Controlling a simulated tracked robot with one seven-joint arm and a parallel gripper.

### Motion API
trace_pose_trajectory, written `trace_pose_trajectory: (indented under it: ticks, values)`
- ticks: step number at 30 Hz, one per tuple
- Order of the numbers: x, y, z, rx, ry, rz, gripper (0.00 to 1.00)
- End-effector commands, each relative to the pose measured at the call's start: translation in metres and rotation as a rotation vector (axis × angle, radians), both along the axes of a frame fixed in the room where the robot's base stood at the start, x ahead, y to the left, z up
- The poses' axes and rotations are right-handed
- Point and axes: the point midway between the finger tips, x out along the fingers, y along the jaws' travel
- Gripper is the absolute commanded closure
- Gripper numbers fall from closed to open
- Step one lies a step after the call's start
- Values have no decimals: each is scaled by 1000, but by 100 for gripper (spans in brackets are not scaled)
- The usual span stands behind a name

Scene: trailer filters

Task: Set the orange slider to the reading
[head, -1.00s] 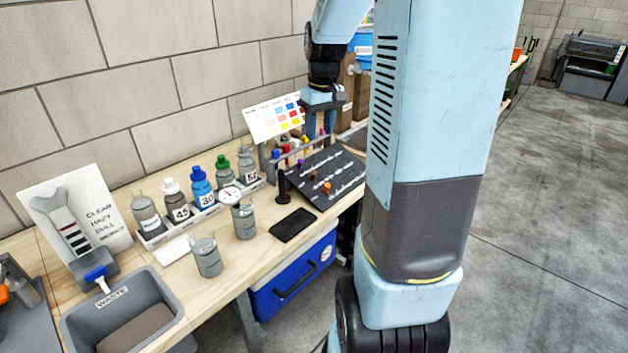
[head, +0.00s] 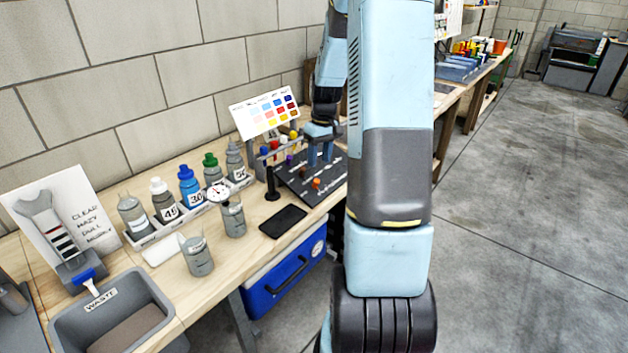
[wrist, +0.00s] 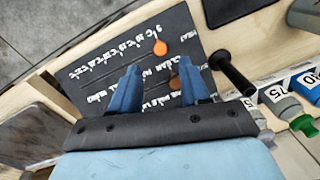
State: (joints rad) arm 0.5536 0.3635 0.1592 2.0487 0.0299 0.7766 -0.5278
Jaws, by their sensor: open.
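The dark slider board (head: 330,190) lies on the bench with rows of white markings. The orange slider (head: 316,184) sits on its near row; in the wrist view it is the bright orange knob (wrist: 160,47), just beyond my fingertips. A darker brown-orange knob (wrist: 174,82) lies closer to my right-hand finger, partly hidden by it. My gripper (head: 320,153) is open and empty above the board, its blue fingers pointing down; it also shows in the wrist view (wrist: 159,66). A colour chart card (head: 266,115) stands tilted behind the board. Its small print is unreadable.
A black post (head: 272,184) stands at the board's left edge. A rack of numbered bottles (head: 190,184), grey cups (head: 198,255), a dial (head: 218,191), a black pad (head: 283,221) and a waste bin (head: 165,312) are further left. Small coloured caps stand behind the board.

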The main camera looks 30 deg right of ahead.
Motion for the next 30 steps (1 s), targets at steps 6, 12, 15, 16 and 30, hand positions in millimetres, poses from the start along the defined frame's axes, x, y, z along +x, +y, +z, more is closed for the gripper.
trace_pose_trajectory:
  ticks: [6, 12, 15, 16, 30]
  values:
    - [-1, 4, -39, 3, 3, 0, 54]
    - [-1, 6, -66, 2, 3, 0, 54]
    - [-1, 7, -75, 1, 2, 0, 54]
    - [-1, 7, -76, 1, 1, 0, 54]
    - [-1, 8, -81, 0, 0, 0, 62]
